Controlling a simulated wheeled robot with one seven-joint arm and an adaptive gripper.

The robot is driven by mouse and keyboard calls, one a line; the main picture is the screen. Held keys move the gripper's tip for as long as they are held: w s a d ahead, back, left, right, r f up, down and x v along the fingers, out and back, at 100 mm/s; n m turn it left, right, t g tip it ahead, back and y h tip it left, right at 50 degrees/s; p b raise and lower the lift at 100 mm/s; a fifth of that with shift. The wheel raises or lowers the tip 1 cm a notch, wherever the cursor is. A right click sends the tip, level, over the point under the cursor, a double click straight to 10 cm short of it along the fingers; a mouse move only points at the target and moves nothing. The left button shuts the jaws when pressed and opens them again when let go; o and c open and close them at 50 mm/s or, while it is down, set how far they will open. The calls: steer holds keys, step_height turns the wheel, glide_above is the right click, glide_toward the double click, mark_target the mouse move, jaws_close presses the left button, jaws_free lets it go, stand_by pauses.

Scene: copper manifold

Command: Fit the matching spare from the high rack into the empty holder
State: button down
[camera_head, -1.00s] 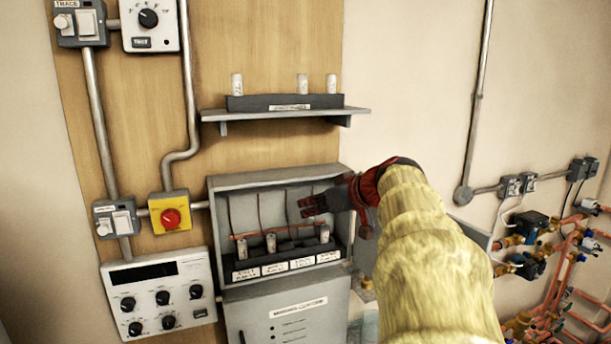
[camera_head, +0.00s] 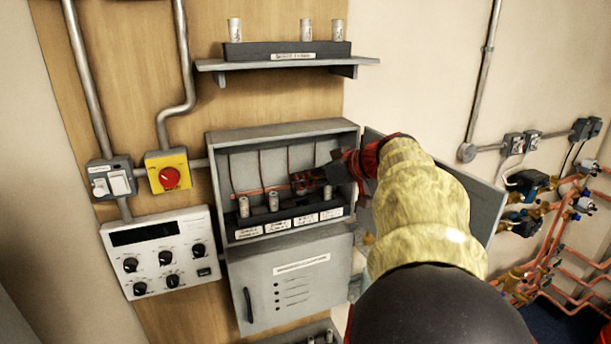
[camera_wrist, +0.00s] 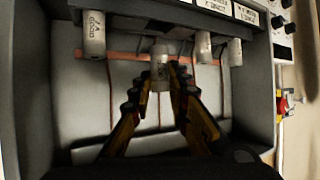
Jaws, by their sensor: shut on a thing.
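My gripper (camera_head: 298,184) is inside the open grey cabinet, above the black holder strip (camera_head: 290,221). In the wrist view, its two fingertips (camera_wrist: 161,72) are shut on a pale cylindrical spare (camera_wrist: 160,68). The strip carries standing cylinders at the left (camera_head: 244,207), beside it (camera_head: 273,201) and at the right (camera_head: 327,193). The held spare is over the gap between the latter two; whether it touches the holder cannot be told. The high rack (camera_head: 262,51) on the shelf bears three cylinders (camera_head: 306,30), with a wide gap right of the leftmost.
The cabinet's side walls and back, with thin copper wires, closely surround my gripper. Its open door (camera_head: 484,200) stands to the right of my arm. The shelf (camera_head: 215,66) juts out above. A control panel (camera_head: 160,254) and red knob (camera_head: 169,178) are at the left.

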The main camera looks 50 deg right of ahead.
mark_target(305, 191)
steer(key=shift+f, duration=0.75)
steer(key=shift+f+b, duration=0.2)
steer(key=shift+b, duration=1.1)
stand_by(0.5)
steer(key=shift+f+b, duration=1)
steer(key=shift+b, duration=0.25)
stand_by(0.4)
steer(key=c, duration=1.6)
jaws_free()
steer(key=shift+c, duration=0.2)
steer(key=shift+r, duration=0.1)
step_height(305, 191, up, 10)
